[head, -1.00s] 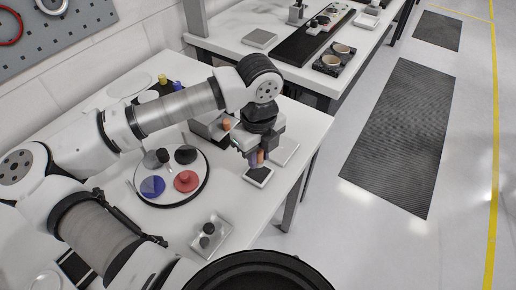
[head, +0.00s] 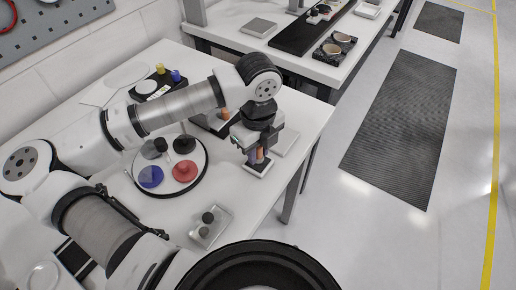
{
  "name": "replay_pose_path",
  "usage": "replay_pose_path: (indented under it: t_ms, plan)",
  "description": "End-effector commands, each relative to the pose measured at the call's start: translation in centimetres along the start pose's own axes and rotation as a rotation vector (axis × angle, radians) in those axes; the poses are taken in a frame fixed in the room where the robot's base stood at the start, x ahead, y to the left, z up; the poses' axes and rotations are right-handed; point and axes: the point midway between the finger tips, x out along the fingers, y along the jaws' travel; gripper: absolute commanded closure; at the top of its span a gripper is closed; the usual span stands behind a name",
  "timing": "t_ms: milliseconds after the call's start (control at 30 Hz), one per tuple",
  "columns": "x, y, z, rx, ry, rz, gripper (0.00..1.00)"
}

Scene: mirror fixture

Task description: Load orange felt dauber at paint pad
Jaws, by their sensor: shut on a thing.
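My gripper (head: 257,156) is shut on the orange felt dauber (head: 260,153), which stands upright between the fingers, mostly covered by them. They are directly over a small dark pad with a pale rim (head: 257,169), which looks like the paint pad, near the table's right edge. The dauber's lower end is hidden, so I cannot tell whether it touches the pad.
A round white tray (head: 199,183) left of my gripper holds blue, red and black round pieces. A clear plate with dark knobs (head: 211,226) lies nearer.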

Motion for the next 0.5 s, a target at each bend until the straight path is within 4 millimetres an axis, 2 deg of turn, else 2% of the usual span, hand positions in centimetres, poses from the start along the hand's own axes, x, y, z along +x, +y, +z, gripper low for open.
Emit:
replay_pose_path:
  t_ms: [500]
  plan:
    - [0.48,0.00,0.00,0.000,0.000,0.000,0.99]
